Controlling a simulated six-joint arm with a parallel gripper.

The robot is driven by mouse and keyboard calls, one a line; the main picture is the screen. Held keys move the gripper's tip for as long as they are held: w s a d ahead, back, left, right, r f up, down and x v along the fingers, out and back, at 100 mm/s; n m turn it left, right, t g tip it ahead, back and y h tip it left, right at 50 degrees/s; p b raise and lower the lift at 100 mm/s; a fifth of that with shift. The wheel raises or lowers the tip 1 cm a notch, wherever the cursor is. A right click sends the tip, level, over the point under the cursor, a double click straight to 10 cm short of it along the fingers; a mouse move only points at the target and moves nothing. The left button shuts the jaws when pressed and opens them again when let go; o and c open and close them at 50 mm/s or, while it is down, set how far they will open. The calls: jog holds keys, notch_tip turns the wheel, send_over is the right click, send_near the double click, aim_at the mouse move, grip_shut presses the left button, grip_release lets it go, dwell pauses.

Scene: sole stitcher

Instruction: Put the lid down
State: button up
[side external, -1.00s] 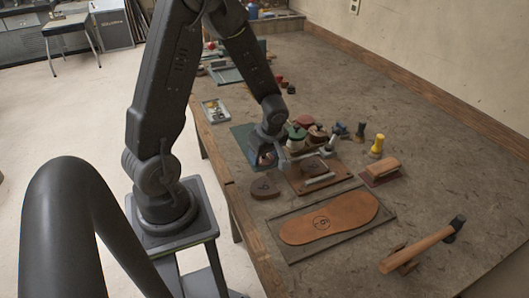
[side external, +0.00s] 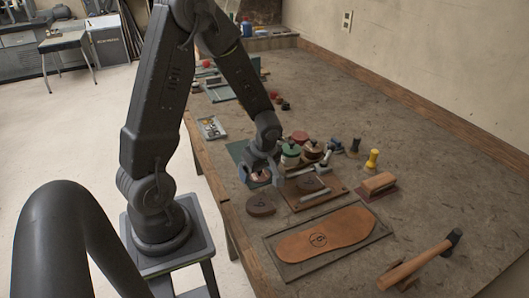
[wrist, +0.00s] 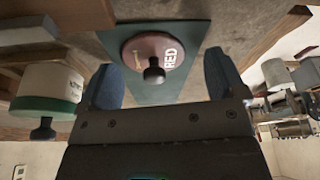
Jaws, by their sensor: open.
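A round pinkish-brown lid (wrist: 147,51) with a black knob and the word "RED" on it is over the green mat (wrist: 181,80). Whether it lies on the mat or caps something is hidden. My gripper (wrist: 160,72) is open, its two blue-grey fingers apart with the lid in the gap between them in the wrist view; no finger visibly touches it. In the side view the lid (side external: 258,176) shows small beneath my gripper (side external: 261,178), at the near edge of the tool cluster.
A dark round disc (side external: 261,205), a brown board (side external: 322,195) and a shoe sole (side external: 325,234) lie nearer. A hammer (side external: 420,260) lies far right.

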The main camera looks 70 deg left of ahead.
jog(key=v, duration=1.2)
jog(key=s+d+r+m+t+h, duration=0.1)
jog(key=s+d+r+m+t, duration=0.2)
jog(key=m, duration=0.7)
jog(key=s+d+r+m+t+h, duration=0.2)
jog(key=s+d+r+m, duration=0.3)
jog(key=d+r+m, duration=0.3)
jog(key=d+m+t, duration=0.1)
jog(key=d+m, duration=0.1)
jog(key=shift+s+d+r, duration=0.2)
jog(key=shift+s+d, duration=0.1)
jog(key=shift+d, duration=0.05)
